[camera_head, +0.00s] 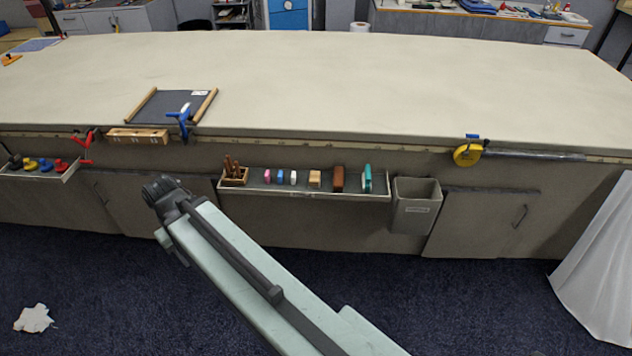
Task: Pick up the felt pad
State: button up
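No thing in view is clearly marked as the felt pad. A dark grey flat piece (170,104) with wooden strips along two sides and a small white label lies near the table's front edge; I cannot tell whether it is the felt pad. Small coloured blocks, including a brown block (338,178) and a teal block (368,178), stand on the front shelf, and one of them could be it. My gripper (160,187) is at the dark end of my arm, in front of the table's side, left of the shelf. Its fingers are too small and dark to read.
The long cloth table (400,80) is mostly bare on top. A blue clamp (184,122) and a yellow tape reel (467,154) sit at its front edge. A grey bin (414,205) hangs right of the shelf (310,192). White cloth (602,275) hangs at right.

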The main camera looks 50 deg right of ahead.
aim_at(315, 179)
jog(key=z, duration=0.1)
jog(key=i, duration=1)
jog(key=u, duration=0.05)
